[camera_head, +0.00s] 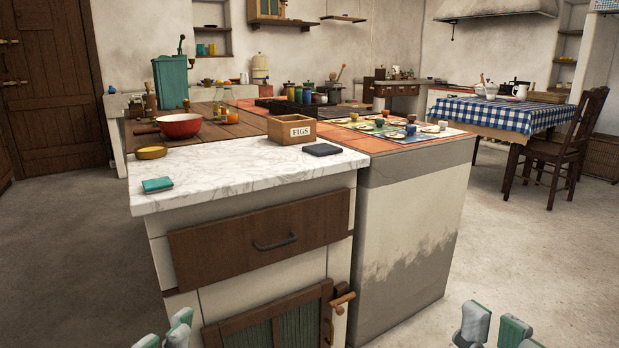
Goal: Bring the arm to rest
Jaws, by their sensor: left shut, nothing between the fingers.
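My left gripper (168,333) shows at the bottom left edge, in front of the kitchen island. Only its grey and teal fingertips are in the picture; they are shut with nothing between them. My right gripper (493,328) shows at the bottom right edge, over the floor. The rest of both arms is out of the picture.
The island has a drawer (262,238) and a lower door (275,325) facing me.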

